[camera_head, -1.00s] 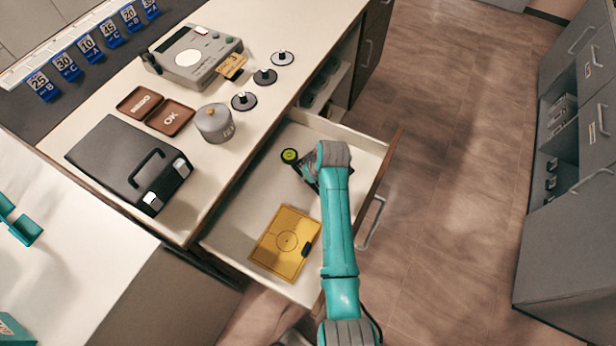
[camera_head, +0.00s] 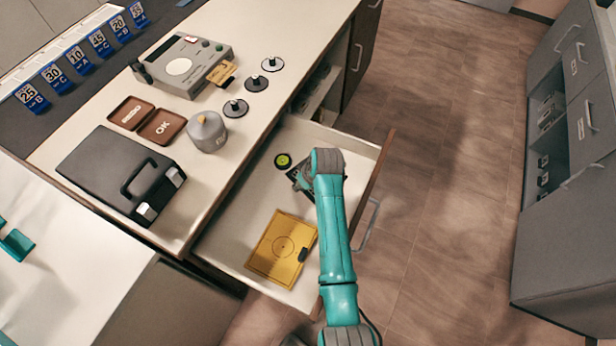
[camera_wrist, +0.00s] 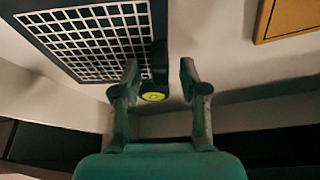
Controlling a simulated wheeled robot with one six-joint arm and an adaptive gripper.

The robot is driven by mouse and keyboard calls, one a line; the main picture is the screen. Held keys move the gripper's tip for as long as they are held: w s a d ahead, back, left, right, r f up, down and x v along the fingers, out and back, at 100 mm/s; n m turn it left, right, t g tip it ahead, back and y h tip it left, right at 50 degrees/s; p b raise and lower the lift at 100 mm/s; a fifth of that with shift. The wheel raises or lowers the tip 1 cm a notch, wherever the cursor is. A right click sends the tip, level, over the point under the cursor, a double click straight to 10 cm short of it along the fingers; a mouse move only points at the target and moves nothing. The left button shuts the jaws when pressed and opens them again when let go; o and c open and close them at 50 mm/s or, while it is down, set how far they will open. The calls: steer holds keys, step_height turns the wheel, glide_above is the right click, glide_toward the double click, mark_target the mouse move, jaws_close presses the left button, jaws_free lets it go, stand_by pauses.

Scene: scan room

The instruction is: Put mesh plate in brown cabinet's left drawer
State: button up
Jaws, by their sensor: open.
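The mesh plate (camera_wrist: 98,38), a pale grid in a dark frame, lies in an open white drawer (camera_head: 232,247). In the head view, the mesh plate (camera_head: 301,177) is mostly hidden by my arm. My gripper (camera_wrist: 159,72) is open over the drawer. Its fingertips appear on either side of a dark tab (camera_wrist: 160,58) at the plate's right edge; I cannot tell whether they touch it. A small yellow-green disc (camera_wrist: 153,96) shows between the fingers. The drawer has a brown front (camera_head: 378,176).
A yellow plate (camera_head: 270,262) lies in the same drawer, and the disc (camera_head: 283,160) sits near its back. The counter holds a black case (camera_head: 105,165), a grey canister (camera_head: 207,132) and a grey device (camera_head: 185,62). Grey cabinets (camera_head: 565,240) stand right; the floor (camera_head: 450,170) between is clear.

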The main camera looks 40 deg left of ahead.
steer(key=v, duration=1)
steer(key=shift+r, duration=0.35)
